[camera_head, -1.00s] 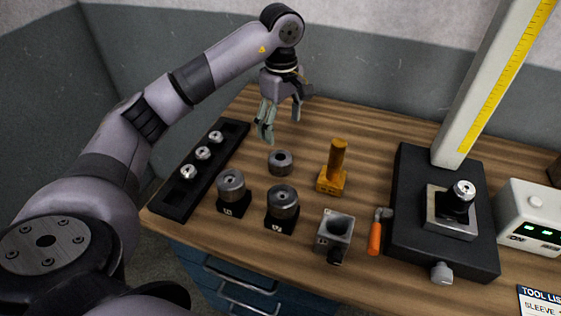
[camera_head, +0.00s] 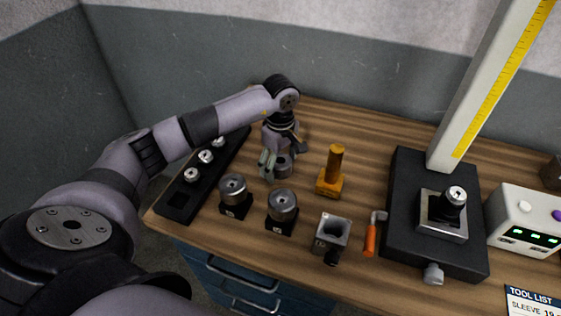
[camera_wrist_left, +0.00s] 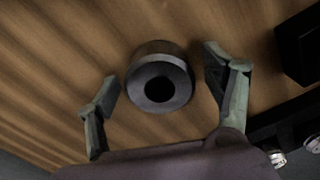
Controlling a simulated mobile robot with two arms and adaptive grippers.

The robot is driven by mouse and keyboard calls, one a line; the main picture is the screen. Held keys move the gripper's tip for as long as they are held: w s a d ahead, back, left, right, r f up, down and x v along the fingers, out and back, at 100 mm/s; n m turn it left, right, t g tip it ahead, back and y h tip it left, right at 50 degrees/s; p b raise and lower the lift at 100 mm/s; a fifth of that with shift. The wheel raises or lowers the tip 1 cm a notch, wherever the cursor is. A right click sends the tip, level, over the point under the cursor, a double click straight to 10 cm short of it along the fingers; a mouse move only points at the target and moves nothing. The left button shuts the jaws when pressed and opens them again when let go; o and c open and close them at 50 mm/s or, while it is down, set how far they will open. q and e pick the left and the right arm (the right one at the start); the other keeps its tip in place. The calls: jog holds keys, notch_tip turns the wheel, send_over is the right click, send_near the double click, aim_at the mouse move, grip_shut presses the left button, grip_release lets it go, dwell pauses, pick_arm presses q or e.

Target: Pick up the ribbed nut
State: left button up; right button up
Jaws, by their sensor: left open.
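The nut, a dark grey ring with a round hole, stands on the wooden bench. In the head view the nut (camera_head: 285,168) is partly hidden by my left gripper (camera_head: 279,156). In the left wrist view the nut (camera_wrist_left: 158,78) shows whole, hole towards the camera; its ribs are too small to make out. My left gripper is open and low over the bench, one finger on each side of the nut. In the wrist view a gap shows between the nut and each finger. My right gripper is not in view.
Two metal cylinders on black blocks (camera_head: 234,190) (camera_head: 282,206) stand in front of the nut. A black tray (camera_head: 174,207) with small metal parts lies left. An orange-yellow post (camera_head: 333,171) stands close right. Farther right is a black-based measuring stand (camera_head: 405,240).

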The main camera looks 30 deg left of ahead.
pick_arm(q)
jog(key=c, duration=1.3)
jog(key=shift+r, duration=0.1)
